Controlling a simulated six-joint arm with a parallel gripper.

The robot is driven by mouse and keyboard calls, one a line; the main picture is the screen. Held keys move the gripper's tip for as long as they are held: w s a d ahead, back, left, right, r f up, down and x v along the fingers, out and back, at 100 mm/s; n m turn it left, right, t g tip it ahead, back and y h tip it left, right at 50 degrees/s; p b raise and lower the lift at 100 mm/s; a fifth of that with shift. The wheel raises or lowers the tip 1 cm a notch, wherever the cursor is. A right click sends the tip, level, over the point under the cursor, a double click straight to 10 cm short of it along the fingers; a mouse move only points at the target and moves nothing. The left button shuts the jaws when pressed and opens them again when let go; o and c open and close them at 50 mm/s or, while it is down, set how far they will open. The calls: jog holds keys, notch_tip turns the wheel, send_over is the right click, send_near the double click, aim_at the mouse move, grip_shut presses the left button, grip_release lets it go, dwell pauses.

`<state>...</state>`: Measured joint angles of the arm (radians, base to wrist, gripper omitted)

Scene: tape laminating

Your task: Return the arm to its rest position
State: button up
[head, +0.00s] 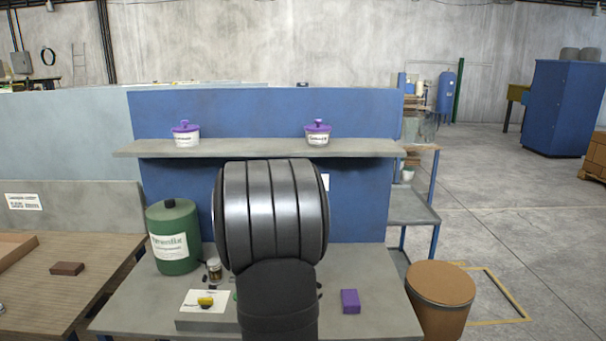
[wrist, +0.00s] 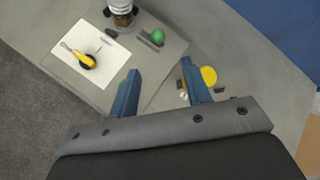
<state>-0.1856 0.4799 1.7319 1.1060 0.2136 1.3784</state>
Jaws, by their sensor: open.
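My gripper (wrist: 160,83) shows in the wrist view with its two blue fingers apart and nothing between them. It is above the grey workbench (head: 132,312). In the head view my arm hides it and the middle of the bench. A yellow and black tool (wrist: 85,59) lies on a white sheet (wrist: 70,77), to the left of the fingers; the tool (head: 205,301) also shows in the head view. A yellow round thing (wrist: 209,76) lies just beside the right finger, with small dark pieces around it.
A small jar (head: 214,269) and a green drum (head: 174,239) stand at the bench's back left. A green ball (wrist: 158,37) lies near the jar. A purple block (head: 350,301) is at right. A shelf (head: 250,148) with two purple-lidded tubs (head: 186,135) crosses behind my arm.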

jog(key=v, duration=0.5)
jog(key=x, duration=1.8)
jog(key=a, duration=0.2)
jog(key=shift+s+a, duration=0.1)
jog(key=shift+a, duration=0.2)
jog(key=v, duration=1.6)
jog(key=shift+s+r, duration=0.2)
jog(key=shift+r, duration=0.05)
